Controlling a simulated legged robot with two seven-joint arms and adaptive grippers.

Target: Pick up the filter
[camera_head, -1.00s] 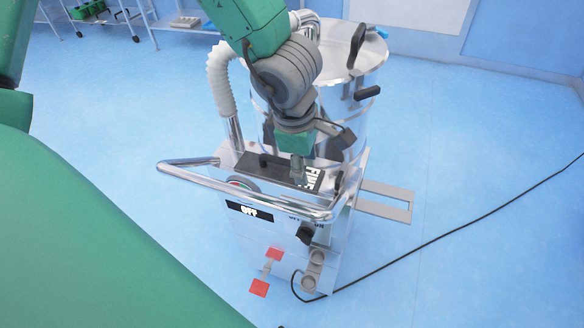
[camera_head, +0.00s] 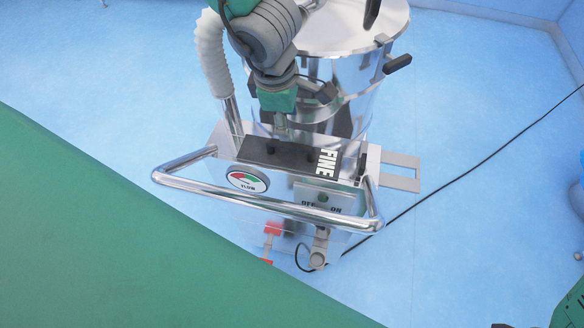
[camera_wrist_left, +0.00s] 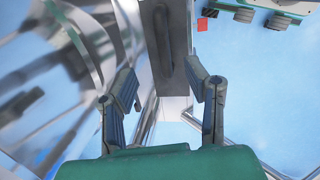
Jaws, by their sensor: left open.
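The filter, a long dark block with a white FINE label (camera_head: 288,154), sits in the top of the machine's front housing. In the left wrist view a dark bar with a raised loop handle (camera_wrist_left: 166,38) lies ahead between my fingers; it looks like the same filter. My left gripper (camera_head: 282,132) is over the back edge of the filter in the head view, pointing down. In the left wrist view my left gripper (camera_wrist_left: 163,84) is open and empty, its fingers apart on either side of the bar's line. My right gripper does not show.
A chrome rail (camera_head: 262,203) loops around the front of the housing, by a dial (camera_head: 247,182) and a switch panel. The clear and metal drum (camera_head: 340,40) stands right behind. A grey hose (camera_head: 212,55) rises at the left. A black cable (camera_head: 465,172) crosses the floor at right.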

